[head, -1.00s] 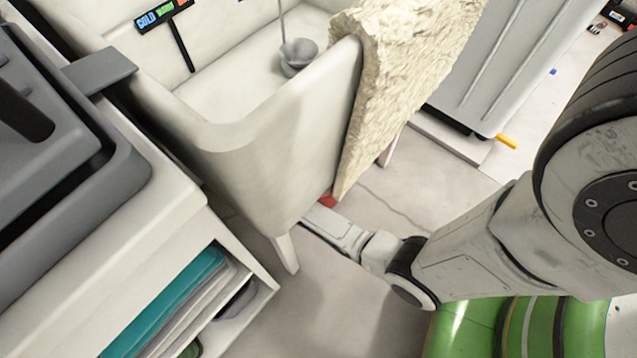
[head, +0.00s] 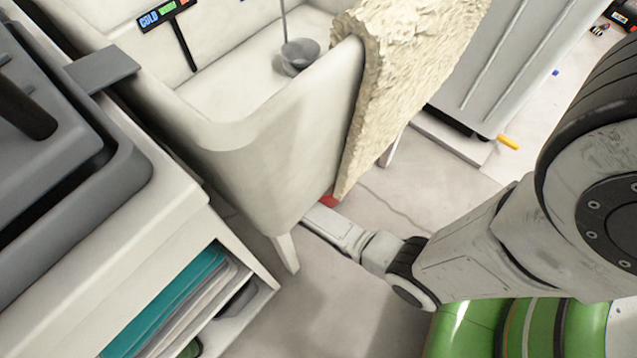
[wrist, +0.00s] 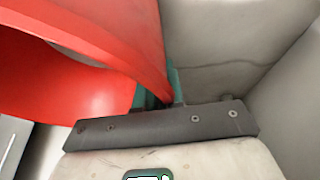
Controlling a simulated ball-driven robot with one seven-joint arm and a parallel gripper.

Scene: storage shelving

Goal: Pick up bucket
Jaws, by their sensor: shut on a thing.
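The red bucket (wrist: 90,45) fills the upper left of the wrist view, its curved wall and hollow inside close to the camera. My gripper (wrist: 158,92) has its teal fingers on both sides of the bucket's wall, shut on it. In the head view only a small red patch of the bucket (head: 328,201) shows beside the bottom of the white tub. The tub hides the rest of it and my gripper's fingers. I cannot tell whether the bucket touches the floor.
The white tub (head: 255,180) stands on legs above my forearm's end. A rough beige slab (head: 400,75) leans beside it. A white shelf unit (head: 170,240) with teal and grey items is at left. A grey bin (head: 485,65) stands behind.

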